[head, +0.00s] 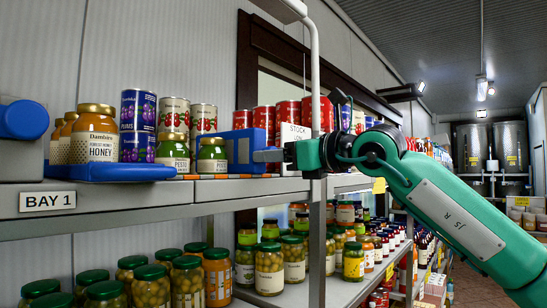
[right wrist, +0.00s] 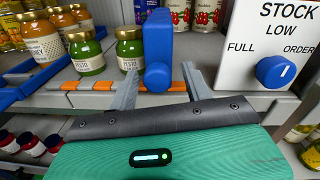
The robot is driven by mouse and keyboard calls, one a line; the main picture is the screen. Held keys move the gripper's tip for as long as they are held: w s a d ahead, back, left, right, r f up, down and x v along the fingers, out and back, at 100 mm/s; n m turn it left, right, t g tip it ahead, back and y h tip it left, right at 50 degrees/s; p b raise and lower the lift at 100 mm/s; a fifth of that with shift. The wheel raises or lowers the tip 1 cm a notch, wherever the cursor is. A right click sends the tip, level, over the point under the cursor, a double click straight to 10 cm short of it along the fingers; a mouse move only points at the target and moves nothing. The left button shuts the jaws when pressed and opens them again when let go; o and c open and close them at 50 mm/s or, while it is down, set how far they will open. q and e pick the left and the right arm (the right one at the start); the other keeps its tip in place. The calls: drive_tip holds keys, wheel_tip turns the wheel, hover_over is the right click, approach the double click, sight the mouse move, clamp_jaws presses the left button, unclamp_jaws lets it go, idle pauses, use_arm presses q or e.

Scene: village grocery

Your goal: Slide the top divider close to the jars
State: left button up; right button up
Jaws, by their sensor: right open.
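The top divider (head: 240,148) is a blue upright block on the top shelf, just right of the pesto jars. In the right wrist view the divider (right wrist: 158,50) has a rounded front end. Two green pesto jars with gold lids, the near one (head: 173,152) and the one by the divider (head: 212,156), stand left of it. They also show in the right wrist view (right wrist: 86,53). I cannot tell whether the divider touches the nearer jar. My right gripper (head: 270,156) is open, its fingers on either side of the divider's front end (right wrist: 160,70). My left gripper is not in view.
A white STOCK sign with a blue knob (right wrist: 276,72) stands close right of my right gripper. Honey jars (head: 95,134) sit in a blue tray at left. An orange and grey strip (right wrist: 90,86) runs along the shelf edge. Green-lidded jars (head: 269,268) fill the lower shelf.

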drive_tip(key=b+v, duration=0.5)
drive_tip(key=v, duration=0.8)
drive_tip(key=shift+b, duration=0.35)
drive_tip(key=shift+f, duration=0.1)
